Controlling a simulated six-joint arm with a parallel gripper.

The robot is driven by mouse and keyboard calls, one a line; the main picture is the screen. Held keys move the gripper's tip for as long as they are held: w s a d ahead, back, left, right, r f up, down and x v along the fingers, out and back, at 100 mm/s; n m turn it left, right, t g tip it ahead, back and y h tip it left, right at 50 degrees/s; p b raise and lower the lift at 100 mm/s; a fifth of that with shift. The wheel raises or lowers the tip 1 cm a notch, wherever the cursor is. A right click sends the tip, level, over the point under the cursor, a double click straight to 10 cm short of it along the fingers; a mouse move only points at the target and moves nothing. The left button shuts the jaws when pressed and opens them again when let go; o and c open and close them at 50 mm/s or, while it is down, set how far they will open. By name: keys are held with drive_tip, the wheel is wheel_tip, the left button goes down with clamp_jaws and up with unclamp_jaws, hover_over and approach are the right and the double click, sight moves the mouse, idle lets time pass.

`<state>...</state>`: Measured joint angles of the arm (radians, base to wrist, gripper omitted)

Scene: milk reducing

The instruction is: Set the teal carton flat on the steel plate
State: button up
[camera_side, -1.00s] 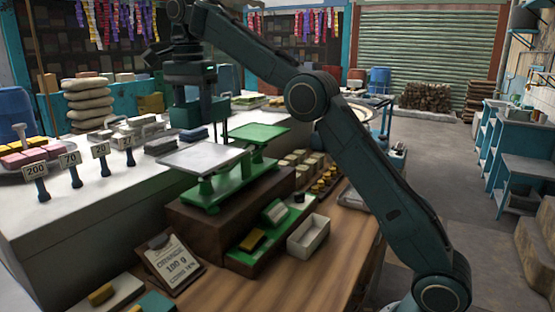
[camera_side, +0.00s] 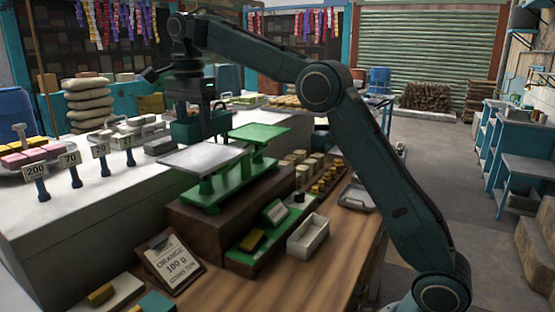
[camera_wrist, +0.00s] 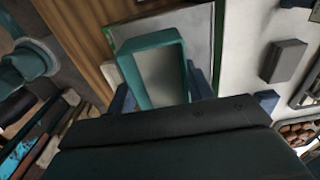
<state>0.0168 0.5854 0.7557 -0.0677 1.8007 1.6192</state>
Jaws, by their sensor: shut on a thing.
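The teal carton (camera_wrist: 180,52) is between the two blue fingers of my gripper (camera_wrist: 167,92) in the wrist view. It shows a teal rim around a grey face. In the side view my gripper (camera_side: 204,125) points down with the carton (camera_side: 187,132) low at its end, just beyond and above the far edge of the steel plate (camera_side: 200,159). The steel plate is a flat silver pan on the left of the green scale. In the wrist view the plate (camera_wrist: 199,30) lies partly behind the carton. I cannot tell whether they touch.
The scale's green pan (camera_side: 258,133) stands close on the right. A wooden block (camera_side: 215,218) carries the scale. A white counter (camera_side: 100,205) with number signs is at the left. A green tray (camera_side: 262,262) with small goods and a white open box (camera_side: 308,235) stand in front.

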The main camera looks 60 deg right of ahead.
sight(198, 160)
drive_tip(key=shift+f, duration=0.45)
drive_tip(key=shift+f, duration=2)
drive_tip(key=shift+f, duration=0.15)
drive_tip(key=o, duration=1)
drive_tip(key=shift+r, duration=0.2)
drive_tip(key=shift+r, duration=3.7)
